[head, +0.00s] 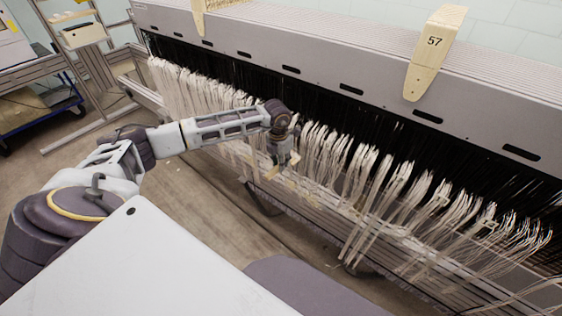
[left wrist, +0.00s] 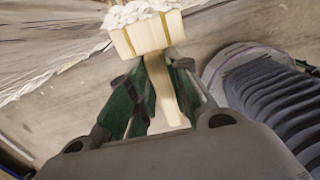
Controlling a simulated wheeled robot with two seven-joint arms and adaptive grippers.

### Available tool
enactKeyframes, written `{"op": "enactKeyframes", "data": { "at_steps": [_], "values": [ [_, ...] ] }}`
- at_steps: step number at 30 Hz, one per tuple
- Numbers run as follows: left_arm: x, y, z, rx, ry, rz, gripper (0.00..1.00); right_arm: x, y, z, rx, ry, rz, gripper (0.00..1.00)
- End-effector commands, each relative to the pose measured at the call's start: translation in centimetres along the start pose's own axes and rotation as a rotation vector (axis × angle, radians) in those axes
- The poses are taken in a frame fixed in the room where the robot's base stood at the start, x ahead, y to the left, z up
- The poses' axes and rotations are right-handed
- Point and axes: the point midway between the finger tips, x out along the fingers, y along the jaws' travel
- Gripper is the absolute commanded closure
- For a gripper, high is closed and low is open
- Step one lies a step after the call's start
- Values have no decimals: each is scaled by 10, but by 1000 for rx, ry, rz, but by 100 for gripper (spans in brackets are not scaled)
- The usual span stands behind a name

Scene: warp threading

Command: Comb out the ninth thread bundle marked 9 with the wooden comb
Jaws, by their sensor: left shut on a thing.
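My left gripper (head: 284,158) is at the row of hanging white thread bundles (head: 325,150), near the middle of the head view. In the left wrist view my left gripper (left wrist: 160,70) is shut on the handle of the wooden comb (left wrist: 146,36). The comb's pale block reaches out beyond the fingers, and white threads (left wrist: 140,12) lie at its far edge. I cannot tell how deep the teeth sit in them. In the head view the comb is small and partly hidden. No mark 9 is readable on any bundle. My right gripper is not in view.
A long grey machine beam (head: 330,62) with slots runs above the threads. A wooden piece marked 57 (head: 433,45) hangs over it. Dark threads lie behind the white bundles, and metal rails run below. A shelf rack (head: 85,35) stands at the far left. Bare floor (head: 200,205) shows below.

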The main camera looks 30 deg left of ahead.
Motion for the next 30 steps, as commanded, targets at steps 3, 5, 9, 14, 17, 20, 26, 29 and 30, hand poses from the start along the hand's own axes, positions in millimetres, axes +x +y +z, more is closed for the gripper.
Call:
{"op": "enactKeyframes", "data": {
  "at_steps": [3, 5, 9, 14, 17, 20, 26, 29, 30],
  "values": [
    [13, 0, 0, 0, -1, 0, 100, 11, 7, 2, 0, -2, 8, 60],
    [16, 0, 1, 0, -1, 0, 100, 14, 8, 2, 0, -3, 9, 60],
    [21, 0, 2, 0, -3, 0, 100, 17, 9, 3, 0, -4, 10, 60],
    [20, 0, 2, 1, -5, 0, 100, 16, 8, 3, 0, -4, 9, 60],
    [19, 0, 2, 1, -6, 0, 100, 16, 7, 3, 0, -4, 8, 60],
    [19, 0, 3, 1, -6, 0, 100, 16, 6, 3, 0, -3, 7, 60],
    [29, 0, 2, 1, -8, 0, 100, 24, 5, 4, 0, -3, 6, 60],
    [37, 0, 2, 1, -8, 0, 100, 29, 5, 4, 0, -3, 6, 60],
    [39, 0, 1, 1, -8, 0, 100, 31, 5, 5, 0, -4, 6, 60]
  ]
}}
